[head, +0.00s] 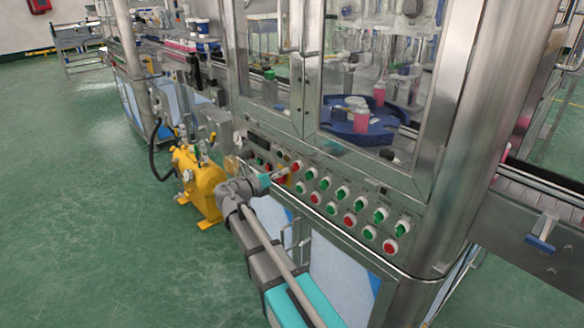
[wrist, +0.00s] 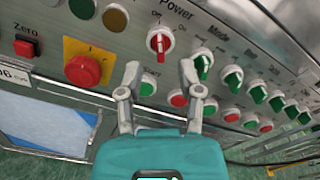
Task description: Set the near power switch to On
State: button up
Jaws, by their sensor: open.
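The power switch (wrist: 160,41) is a red rotary knob on a white round base, under the label "Power" in the wrist view. Its handle stands roughly upright in that picture; the small position marks are too blurred to read surely. In the head view it is a red knob (head: 297,166) at the left end of the upper switch row. My gripper (wrist: 160,75) is open and empty, its two fingers spread below the switch and apart from it. In the head view my gripper (head: 265,181) is at the left part of the panel, its fingers hard to make out.
A green button (wrist: 148,85) and a red button (wrist: 178,98) sit just below the switch. A red mushroom button (wrist: 83,70) on a yellow plate is left. Green mode switches (wrist: 203,66) continue right. A yellow machine (head: 200,180) stands left of my arm.

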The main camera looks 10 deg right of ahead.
aim_at(292, 167)
jog(key=shift+x, duration=2.6)
grip_shut()
